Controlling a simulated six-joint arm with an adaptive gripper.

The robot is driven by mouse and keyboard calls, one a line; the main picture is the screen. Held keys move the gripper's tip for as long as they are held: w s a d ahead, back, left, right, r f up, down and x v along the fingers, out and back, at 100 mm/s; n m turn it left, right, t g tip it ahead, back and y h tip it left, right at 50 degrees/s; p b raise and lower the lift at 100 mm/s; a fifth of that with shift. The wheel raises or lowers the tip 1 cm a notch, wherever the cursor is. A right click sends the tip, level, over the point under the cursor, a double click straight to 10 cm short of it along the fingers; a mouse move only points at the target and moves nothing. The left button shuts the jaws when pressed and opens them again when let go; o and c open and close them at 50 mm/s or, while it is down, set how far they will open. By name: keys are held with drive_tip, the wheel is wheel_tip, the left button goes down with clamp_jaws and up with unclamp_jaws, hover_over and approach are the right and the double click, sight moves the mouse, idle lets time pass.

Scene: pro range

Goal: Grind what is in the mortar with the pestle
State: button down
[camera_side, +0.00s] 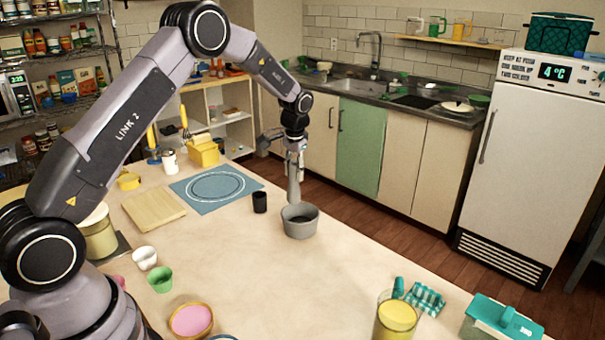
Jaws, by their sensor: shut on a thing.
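The grey mortar (300,228) stands on the pale table near its far right edge. My gripper (294,152) is above it, pointing down, and is shut on a light grey pestle (294,184). The pestle hangs close to upright, with its lower end at or just inside the mortar's far rim. I cannot tell whether it touches the mortar. The inside of the mortar looks dark, and what lies in it is too small to make out.
A black cup (259,202) stands just left of the mortar. A blue mat (216,188) and a wooden board (153,208) lie further left. A yellow-filled jar (396,318) and a teal box (500,320) stand at the front right. The table between is clear.

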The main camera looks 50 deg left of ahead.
drive_tip(key=s+d, duration=0.1)
drive_tip(key=s, duration=0.7)
drive_tip(key=shift+s+d, duration=0.3)
drive_tip(key=shift+s, duration=0.05)
